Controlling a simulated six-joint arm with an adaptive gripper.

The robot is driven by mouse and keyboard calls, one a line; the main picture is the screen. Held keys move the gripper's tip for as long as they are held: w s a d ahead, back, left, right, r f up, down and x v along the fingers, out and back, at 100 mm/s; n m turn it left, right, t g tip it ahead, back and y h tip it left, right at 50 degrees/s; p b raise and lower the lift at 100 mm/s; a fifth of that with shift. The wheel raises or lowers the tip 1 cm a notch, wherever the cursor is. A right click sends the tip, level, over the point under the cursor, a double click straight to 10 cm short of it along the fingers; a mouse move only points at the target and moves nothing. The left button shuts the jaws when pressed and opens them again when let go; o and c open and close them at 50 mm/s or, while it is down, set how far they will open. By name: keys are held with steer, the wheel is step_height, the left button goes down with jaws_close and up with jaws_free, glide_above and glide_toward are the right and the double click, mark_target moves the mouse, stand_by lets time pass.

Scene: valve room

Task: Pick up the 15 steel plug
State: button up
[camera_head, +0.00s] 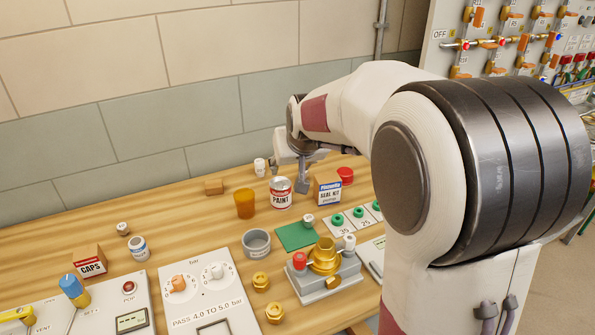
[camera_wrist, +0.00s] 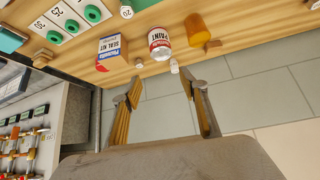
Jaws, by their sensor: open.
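Several small pale plugs stand on the wooden bench, and I cannot tell which is the 15 steel plug. One pale plug (camera_head: 260,167) stands left of the paint can near the wall; it also shows in the wrist view (camera_wrist: 174,66). A plug marked 20 (camera_wrist: 126,12) is by the green mat (camera_head: 309,220). Another pale plug (camera_head: 123,228) stands at the left. My gripper (camera_head: 303,185) is open and empty near the bench's back edge; its fingers (camera_wrist: 160,82) are apart.
The paint can (camera_head: 281,193), seal kit box (camera_head: 327,190), red lid (camera_head: 345,175) and amber cup (camera_head: 245,204) crowd the back. A wooden block (camera_head: 213,187) lies farther left. A brass valve fixture (camera_head: 324,260) stands in front. The tiled wall (camera_head: 200,110) closes the back.

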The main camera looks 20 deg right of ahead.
steer(key=shift+m+t+h, duration=0.5)
steer(key=shift+m+h, duration=0.2)
steer(key=w+d+f, duration=0.4)
steer(key=w, duration=0.1)
steer(key=w+d+f, duration=0.4)
steer(key=w+f, duration=0.1)
steer(key=w+d+f, duration=0.4)
steer(key=w, duration=0.1)
steer(key=shift+f, duration=0.35)
steer(key=shift+f, duration=0.1)
steer(key=shift+x, duration=1.2)
steer(key=shift+a+x, duration=0.15)
steer(key=shift+x, duration=0.6)
steer(key=shift+a+x, duration=0.2)
steer(key=shift+x, duration=1.7)
steer(key=shift+s+f, duration=0.1)
jaws_close()
